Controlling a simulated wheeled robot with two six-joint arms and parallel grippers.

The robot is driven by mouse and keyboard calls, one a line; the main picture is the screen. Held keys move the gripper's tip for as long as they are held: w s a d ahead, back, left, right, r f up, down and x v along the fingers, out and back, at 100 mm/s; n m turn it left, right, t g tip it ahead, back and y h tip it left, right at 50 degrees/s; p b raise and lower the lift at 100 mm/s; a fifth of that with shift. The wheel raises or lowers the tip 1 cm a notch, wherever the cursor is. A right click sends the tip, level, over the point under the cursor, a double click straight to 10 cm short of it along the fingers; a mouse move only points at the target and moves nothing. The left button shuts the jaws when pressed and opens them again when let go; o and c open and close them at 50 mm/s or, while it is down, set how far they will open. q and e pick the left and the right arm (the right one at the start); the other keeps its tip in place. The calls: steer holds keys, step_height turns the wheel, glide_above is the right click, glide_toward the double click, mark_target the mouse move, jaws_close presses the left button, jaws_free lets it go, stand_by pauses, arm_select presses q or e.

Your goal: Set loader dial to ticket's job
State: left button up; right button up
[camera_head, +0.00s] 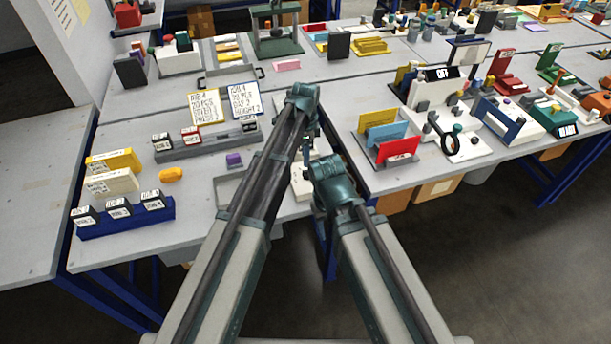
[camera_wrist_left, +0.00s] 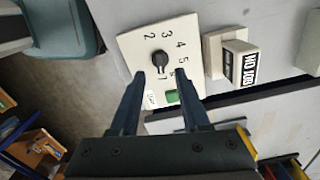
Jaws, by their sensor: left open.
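The loader dial is a black knob (camera_wrist_left: 160,59) on a white panel (camera_wrist_left: 135,45) with numbers around it, 2 to 5 legible. Its pointer faces the bottom of the wrist view, near what looks like 1. My left gripper (camera_wrist_left: 159,74) is open, its fingertips on either side below the knob; contact cannot be told. In the head view my left arm mostly covers the panel (camera_head: 300,183). Two tickets, one yellow-edged (camera_head: 207,106) and one blue-edged (camera_head: 243,100), stand on a grey rack; both seem to read JOB 4.
A green button (camera_wrist_left: 172,97) sits on the panel near the fingers. A white block with a black label (camera_wrist_left: 240,63) stands beside it. A blue rack (camera_head: 125,219) of cards, a yellow lump (camera_head: 171,175) and a purple block (camera_head: 234,159) are on the left table.

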mark_target(306, 171)
arm_select(q)
step_height(306, 171, down, 7)
steer(key=b, duration=0.5)
steer(key=shift+r+b, duration=0.15)
steer(key=shift+b, duration=0.15)
steer(key=shift+c, duration=0.2)
jaws_close()
